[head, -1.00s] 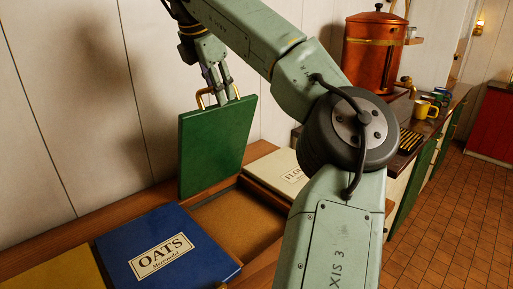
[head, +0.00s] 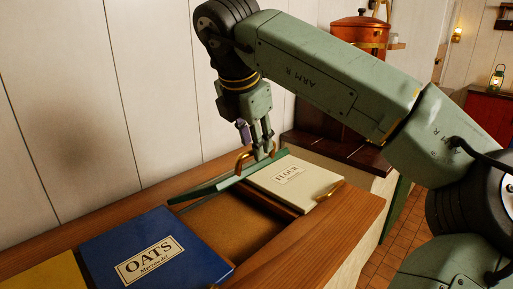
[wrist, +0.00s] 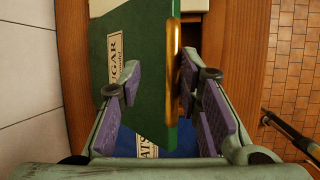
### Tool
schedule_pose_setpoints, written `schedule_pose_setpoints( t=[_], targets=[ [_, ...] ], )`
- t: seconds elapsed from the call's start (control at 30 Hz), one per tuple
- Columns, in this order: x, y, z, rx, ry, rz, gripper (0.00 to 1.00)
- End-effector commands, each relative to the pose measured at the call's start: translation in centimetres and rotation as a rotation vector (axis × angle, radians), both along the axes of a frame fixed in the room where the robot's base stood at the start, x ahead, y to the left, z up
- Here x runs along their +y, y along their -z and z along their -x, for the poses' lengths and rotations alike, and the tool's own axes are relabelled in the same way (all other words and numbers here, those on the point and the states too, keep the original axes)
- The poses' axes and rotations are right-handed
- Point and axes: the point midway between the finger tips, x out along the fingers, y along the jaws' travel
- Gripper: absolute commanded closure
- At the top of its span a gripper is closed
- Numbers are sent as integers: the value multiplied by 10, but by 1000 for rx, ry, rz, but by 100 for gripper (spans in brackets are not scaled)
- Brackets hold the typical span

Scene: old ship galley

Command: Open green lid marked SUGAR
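The green lid (head: 205,186) marked SUGAR is partly raised over its brown compartment (head: 232,222), tilted and seen nearly edge-on in the head view. In the wrist view, its green face (wrist: 143,40) shows the partly hidden SUGAR label (wrist: 121,58). Its brass handle (head: 243,157) is at my gripper (head: 264,150). In the wrist view, the handle (wrist: 173,60) lies between my gripper's spread purple-padded fingers (wrist: 160,88), close to the right finger and clear of the left one. Whether the right finger touches it is unclear.
The blue OATS lid (head: 150,255) lies closed at left, and the cream FLOUR lid (head: 297,180) lies closed at right. A yellow lid (head: 45,275) is at the lower left. The white panelled wall (head: 90,120) stands close behind. A copper urn (head: 358,35) stands farther back.

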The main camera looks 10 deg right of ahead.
Motion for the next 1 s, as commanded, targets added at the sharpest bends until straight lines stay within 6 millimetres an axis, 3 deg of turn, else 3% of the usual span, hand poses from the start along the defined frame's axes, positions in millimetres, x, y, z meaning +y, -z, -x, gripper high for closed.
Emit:
schedule_pose_setpoints(
  t=[0.47,1.0],
  targets=[
    [-2,3,3,-1,0,0,69],
    [17,-29,1,-1,0,0,69]
  ],
)
